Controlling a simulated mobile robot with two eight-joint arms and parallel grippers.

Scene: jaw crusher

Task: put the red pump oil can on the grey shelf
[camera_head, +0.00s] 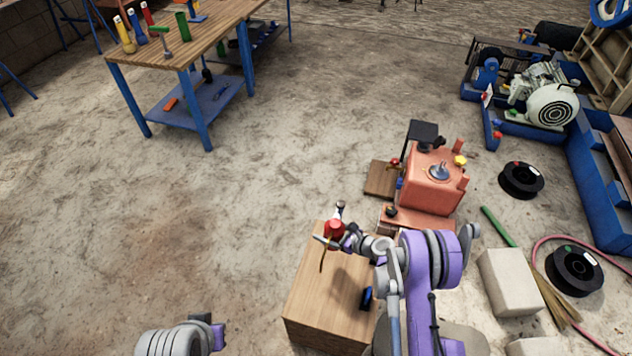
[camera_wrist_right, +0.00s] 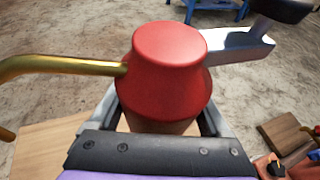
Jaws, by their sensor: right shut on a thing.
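The red pump oil can (camera_head: 333,229) is held above the far end of a wooden box. In the right wrist view the red can (camera_wrist_right: 168,65) fills the middle, upright, with a brass spout (camera_wrist_right: 60,66) to the left and a metal lever (camera_wrist_right: 238,47) to the right. My right gripper (camera_head: 340,240) is shut on the can; its fingers (camera_wrist_right: 168,115) lie on either side of the body. Part of my left arm shows at the bottom left, but its fingers do not. I cannot make out a grey shelf.
The wooden box (camera_head: 325,305) has a small blue and black item (camera_head: 366,298) on it. A red machine (camera_head: 432,180) stands just beyond. A blue-legged workbench (camera_head: 190,40) is at upper left. Black spools (camera_head: 521,180) and pale blocks (camera_head: 509,282) lie right. The left floor is clear.

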